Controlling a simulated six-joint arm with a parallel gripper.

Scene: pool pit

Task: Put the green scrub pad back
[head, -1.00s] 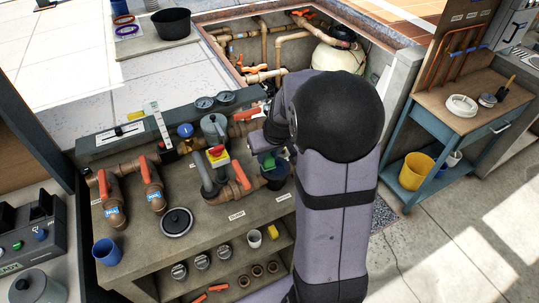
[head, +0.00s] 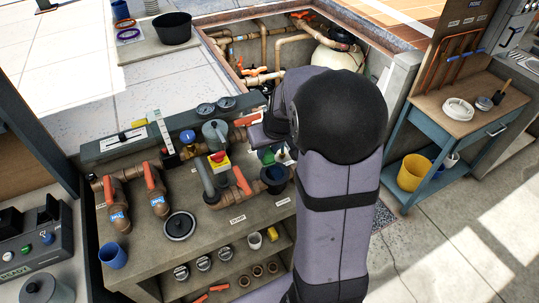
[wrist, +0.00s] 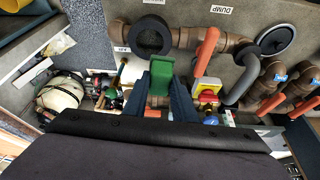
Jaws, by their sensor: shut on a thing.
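My gripper (wrist: 162,98) is shut on the green scrub pad (wrist: 160,77), which stands up between its two dark fingers in the wrist view. In the head view my arm hides most of the gripper, and a small part of the green pad (head: 267,156) shows to the left of my arm. The pad is just behind a dark round cup-like fitting (head: 275,180) at the end of the brown pipes.
Brown pipes with orange handles (head: 241,180) and a yellow-and-red switch (head: 219,163) stand left of the pad. A round black lid (head: 180,225) and a blue mug (head: 112,256) lie on the bench. Behind is an open pit with a pale tank (head: 335,57).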

